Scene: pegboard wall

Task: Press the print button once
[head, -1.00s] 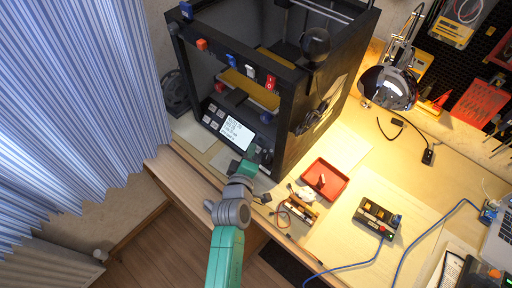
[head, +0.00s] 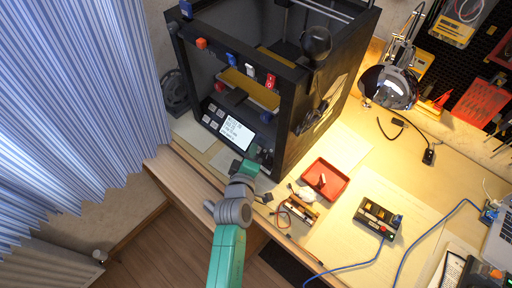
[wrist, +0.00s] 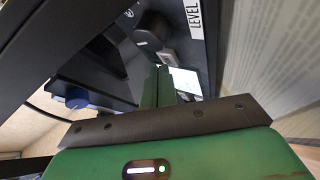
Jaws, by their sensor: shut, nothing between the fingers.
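The black 3D printer (head: 290,105) stands at the back of the bench. Its front control panel carries a lit screen (head: 237,133) and several small grey buttons (head: 212,115) left of it; I cannot read which one is the print button. My gripper (wrist: 160,72) is shut and empty, its green fingers close together and pointing at the panel. In the head view my green hand is just below and right of the screen; its fingertips are hard to make out.
A white "LEVEL" label (wrist: 195,18) is on the printer, near a dark round knob (wrist: 147,40). A red tray (head: 325,180), a small black box with a blue cable (head: 379,217) and a desk lamp (head: 388,88) are to the right. Blue curtains (head: 75,110) hang left.

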